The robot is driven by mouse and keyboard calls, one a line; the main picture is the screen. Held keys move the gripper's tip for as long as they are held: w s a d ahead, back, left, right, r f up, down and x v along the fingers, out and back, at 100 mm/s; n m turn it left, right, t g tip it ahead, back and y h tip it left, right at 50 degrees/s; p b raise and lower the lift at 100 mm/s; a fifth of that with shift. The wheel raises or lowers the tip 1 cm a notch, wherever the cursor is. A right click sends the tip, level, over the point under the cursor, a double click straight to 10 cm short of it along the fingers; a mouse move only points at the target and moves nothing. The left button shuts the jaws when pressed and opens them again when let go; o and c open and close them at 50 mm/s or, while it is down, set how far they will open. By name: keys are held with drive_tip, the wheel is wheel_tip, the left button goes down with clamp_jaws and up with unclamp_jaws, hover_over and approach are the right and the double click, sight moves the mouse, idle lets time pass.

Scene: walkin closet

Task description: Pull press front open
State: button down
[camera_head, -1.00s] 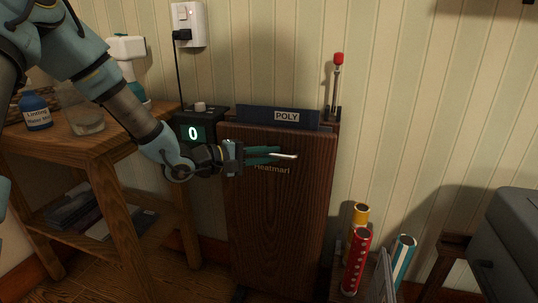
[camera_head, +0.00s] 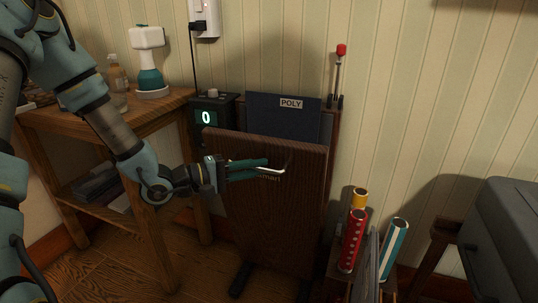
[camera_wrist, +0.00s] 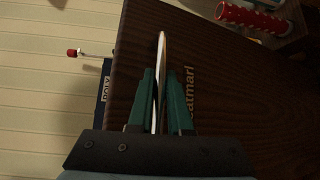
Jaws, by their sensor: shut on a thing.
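The press front (camera_head: 270,215) is a dark wooden panel with partly covered lettering. Its top edge is tilted out toward me, away from the press body behind it. A blue pad marked POLY (camera_head: 283,118) shows in the gap behind the panel's top. My gripper (camera_head: 268,168) is shut on the pale bar handle (camera_head: 272,171) near the panel's top. In the wrist view the handle (camera_wrist: 161,60) runs between the two green fingers, and the panel (camera_wrist: 240,85) lies behind them.
A control box reading 0 (camera_head: 207,116) and a lever with a red knob (camera_head: 340,60) flank the press. A wooden side table (camera_head: 150,113) stands left. Several coloured rolls (camera_head: 352,240) stand at right, near a grey case (camera_head: 505,235).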

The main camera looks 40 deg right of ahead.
drive_tip(key=shift+a+f, duration=0.15)
drive_tip(key=c, duration=1.2)
unclamp_jaws()
drive_tip(key=shift+o, duration=0.3)
drive_tip(key=p+v, duration=0.1)
drive_tip(key=v, duration=0.9)
drive_tip(key=shift+a, duration=0.4)
drive_tip(key=shift+c, duration=0.3)
